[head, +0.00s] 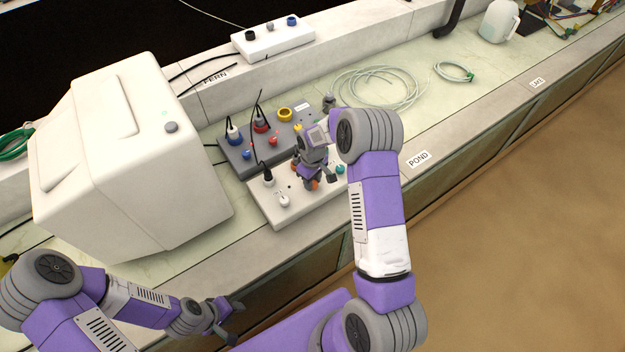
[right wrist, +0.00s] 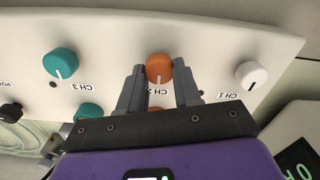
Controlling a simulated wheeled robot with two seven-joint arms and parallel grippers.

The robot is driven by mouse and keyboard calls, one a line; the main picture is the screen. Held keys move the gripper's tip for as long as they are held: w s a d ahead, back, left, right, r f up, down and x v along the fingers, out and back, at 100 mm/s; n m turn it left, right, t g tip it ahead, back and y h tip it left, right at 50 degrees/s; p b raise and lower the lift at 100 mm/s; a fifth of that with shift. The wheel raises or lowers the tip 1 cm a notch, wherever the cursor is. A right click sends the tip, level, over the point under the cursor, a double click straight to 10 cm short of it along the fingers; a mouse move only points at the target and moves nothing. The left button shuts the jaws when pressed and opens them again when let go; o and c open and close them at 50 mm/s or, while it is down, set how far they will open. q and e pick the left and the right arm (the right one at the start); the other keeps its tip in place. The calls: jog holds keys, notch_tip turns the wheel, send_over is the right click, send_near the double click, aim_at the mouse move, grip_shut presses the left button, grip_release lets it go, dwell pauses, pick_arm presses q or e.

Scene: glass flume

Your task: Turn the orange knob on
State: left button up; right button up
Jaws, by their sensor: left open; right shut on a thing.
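The orange knob (right wrist: 159,66) is in the middle of the right wrist view, on a white panel (right wrist: 205,35) beside the label CH 2. Its white pointer mark points down in that view. My right gripper (right wrist: 159,75) has a finger on each side of the knob and is shut on it. In the head view the knob (head: 311,184) is mostly hidden by my right gripper (head: 320,182). My left gripper (head: 232,318) is open and empty, low in front of the bench.
A teal knob (right wrist: 60,63) and a white knob (right wrist: 251,75) flank the orange one. A second teal knob (right wrist: 90,111) is partly hidden. A grey box (head: 235,152) with plugs stands behind the panel. A large white machine (head: 140,170) is at left; coiled tubing (head: 375,88) lies right.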

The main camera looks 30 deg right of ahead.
jog(key=shift+c, duration=0.6)
jog(key=shift+m, duration=0.3)
jog(key=m+b, duration=0.1)
jog(key=m, duration=0.2)
jog(key=m+b, duration=0.1)
jog(key=m, duration=0.3)
jog(key=shift+d+m, duration=0.1)
jog(key=shift+m, duration=0.2)
jog(key=m, duration=0.4)
jog(key=shift+d+m, duration=0.1)
jog(key=shift+m, duration=0.2)
jog(key=m+p, duration=0.1)
jog(key=m, duration=0.3)
jog(key=shift+s+m, duration=0.1)
jog(key=shift+m, duration=0.6)
